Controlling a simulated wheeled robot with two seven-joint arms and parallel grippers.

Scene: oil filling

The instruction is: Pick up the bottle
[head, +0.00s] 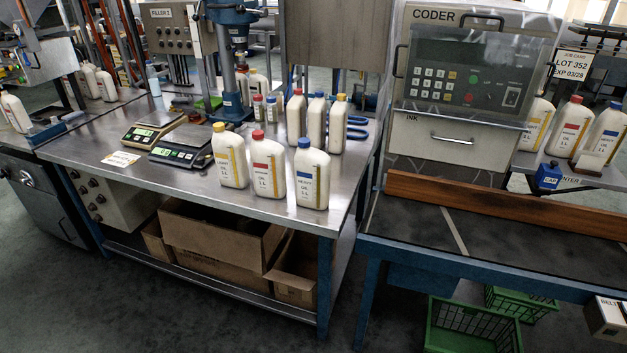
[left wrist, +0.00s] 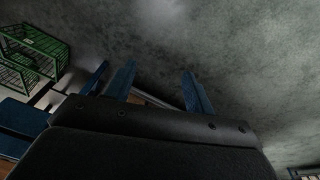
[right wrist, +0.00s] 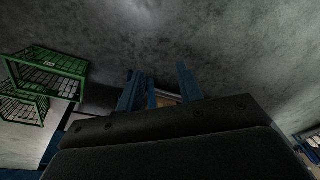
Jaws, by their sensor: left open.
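Three white 1 L oil bottles stand upright at the front edge of the steel bench (head: 130,178): a yellow-capped bottle (head: 229,160), a red-capped bottle (head: 268,168) and a blue-capped bottle (head: 311,180). Behind them stand another red-capped bottle (head: 296,117), a blue-capped bottle (head: 316,122) and a yellow-capped bottle (head: 338,125). The task does not say which bottle. My left gripper (left wrist: 158,70) is open and empty, with bare floor beyond its fingers. My right gripper (right wrist: 157,70) is also open and empty over floor. Neither gripper shows in the head view.
Two scales (head: 180,146) sit left of the bottles. The coder machine (head: 460,95) and a dark conveyor (head: 480,225) with a wooden rail (head: 500,200) are at right. More bottles (head: 570,130) stand behind the rail. Cardboard boxes (head: 220,238) and green crates (head: 470,325) lie below.

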